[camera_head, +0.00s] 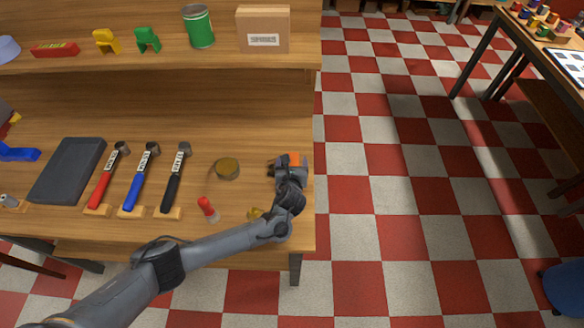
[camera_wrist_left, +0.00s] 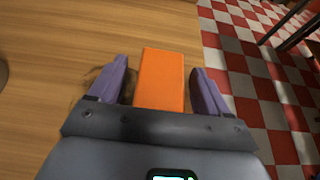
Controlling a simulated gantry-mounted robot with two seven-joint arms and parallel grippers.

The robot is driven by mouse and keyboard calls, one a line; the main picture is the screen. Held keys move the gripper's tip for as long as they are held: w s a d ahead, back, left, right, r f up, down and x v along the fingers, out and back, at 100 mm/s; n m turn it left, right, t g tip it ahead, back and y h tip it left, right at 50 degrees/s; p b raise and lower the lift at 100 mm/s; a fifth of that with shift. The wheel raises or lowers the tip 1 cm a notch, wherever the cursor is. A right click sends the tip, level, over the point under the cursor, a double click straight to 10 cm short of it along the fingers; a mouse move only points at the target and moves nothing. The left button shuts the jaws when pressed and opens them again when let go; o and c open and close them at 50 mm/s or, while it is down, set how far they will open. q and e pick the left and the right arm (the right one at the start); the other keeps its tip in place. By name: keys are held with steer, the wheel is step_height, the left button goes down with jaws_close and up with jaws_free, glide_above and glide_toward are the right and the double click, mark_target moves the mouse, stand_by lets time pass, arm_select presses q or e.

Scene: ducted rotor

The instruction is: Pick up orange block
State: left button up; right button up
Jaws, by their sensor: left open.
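The orange block (camera_head: 294,158) is at the right end of the wooden workbench, mostly hidden by my left gripper in the head view. In the left wrist view the orange block (camera_wrist_left: 162,79) is a plain upright rectangle. My left gripper (camera_head: 289,161) is open, and its two purple fingers (camera_wrist_left: 162,88) stand on either side of the block with a small gap on each side. The block's lower end is hidden by the gripper body. My right gripper is not in view.
The bench (camera_head: 265,120) ends just right of the block, above a checkered floor. A shelf with a cardboard box (camera_head: 263,30) is behind.

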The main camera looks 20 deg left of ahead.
arm_select(q)
steer(key=c, duration=1.1)
steer(key=shift+r, duration=0.1)
